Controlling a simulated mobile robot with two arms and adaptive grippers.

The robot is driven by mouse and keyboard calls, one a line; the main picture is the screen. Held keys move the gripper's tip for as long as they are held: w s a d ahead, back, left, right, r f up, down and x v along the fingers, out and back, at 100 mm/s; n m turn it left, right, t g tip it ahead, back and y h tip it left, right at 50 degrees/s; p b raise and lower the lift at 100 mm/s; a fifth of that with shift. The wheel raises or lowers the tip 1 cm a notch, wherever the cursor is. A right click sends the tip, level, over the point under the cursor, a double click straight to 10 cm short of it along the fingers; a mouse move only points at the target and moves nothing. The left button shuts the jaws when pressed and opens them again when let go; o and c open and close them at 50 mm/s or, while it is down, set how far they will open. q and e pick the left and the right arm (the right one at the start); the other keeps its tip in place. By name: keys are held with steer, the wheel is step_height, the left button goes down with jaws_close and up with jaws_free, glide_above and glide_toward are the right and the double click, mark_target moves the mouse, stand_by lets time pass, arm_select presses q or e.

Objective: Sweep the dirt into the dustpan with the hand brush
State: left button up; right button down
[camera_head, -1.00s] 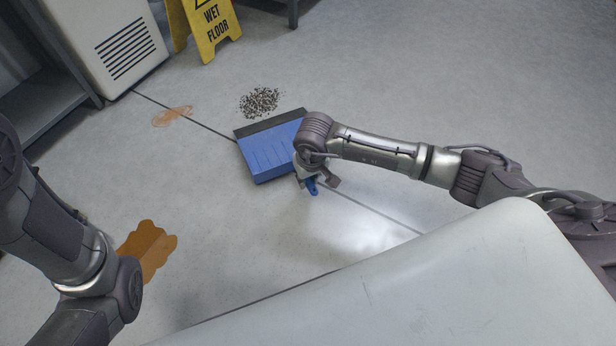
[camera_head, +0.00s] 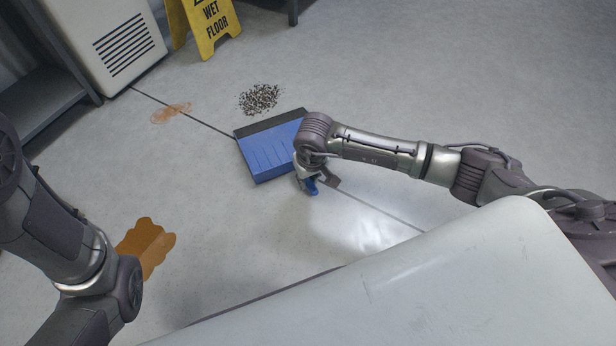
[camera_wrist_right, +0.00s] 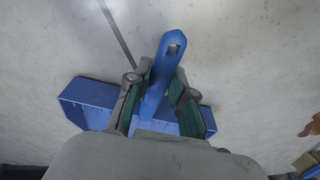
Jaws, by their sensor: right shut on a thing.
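The blue dustpan (camera_head: 265,150) lies on the floor, its dark front lip (camera_head: 268,123) facing the pile of dark dirt (camera_head: 260,99). The dirt lies on the floor just beyond the lip, apart from it. My right gripper (camera_head: 316,185) is at the dustpan's near right corner. In the right wrist view, its fingers (camera_wrist_right: 160,95) are shut on the blue handle (camera_wrist_right: 168,62), and the dustpan body (camera_wrist_right: 90,97) shows behind them. My left arm is at the left edge; its gripper is out of the picture. I see no hand brush in these frames.
A yellow wet floor sign (camera_head: 210,25) stands beyond the dirt, beside a white vented unit (camera_head: 118,45). An orange-brown stain (camera_head: 170,113) lies left of the dustpan, and a brown patch (camera_head: 147,246) lies near my left arm. The floor right of the dirt is clear.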

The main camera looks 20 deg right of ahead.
steer(key=shift+f, duration=0.3)
steer(key=c, duration=0.9)
jaws_free()
steer(key=r, duration=0.4)
steer(key=s+r, duration=0.1)
steer(key=r, duration=0.7)
steer(key=shift+s, duration=0.35)
